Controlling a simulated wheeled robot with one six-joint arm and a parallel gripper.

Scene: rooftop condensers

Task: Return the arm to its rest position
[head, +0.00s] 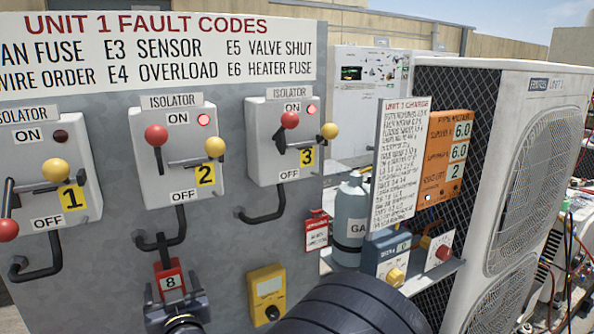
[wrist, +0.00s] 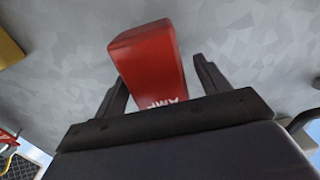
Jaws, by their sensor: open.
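My gripper (head: 176,303) is at the bottom of the head view, in front of the grey panel and just below isolator 2. Its jaws are open. In the wrist view my gripper (wrist: 160,84) has one finger on each side of a red block (wrist: 150,62) marked "AMP", with a gap visible at the upper part of each side. In the head view the red block (head: 169,278) shows a number 8 and is below a dark hook on the panel. Its lower part is hidden by my gripper. My dark arm fills the bottom middle.
Isolator 1 (head: 30,141), isolator 2 (head: 181,133) and isolator 3 (head: 272,122) stick out with levers and hooks. A yellow meter (head: 267,285) is right of the gripper. A shelf (head: 437,277) beside the grey cylinder (head: 352,215) and the condenser (head: 515,180) stand to the right.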

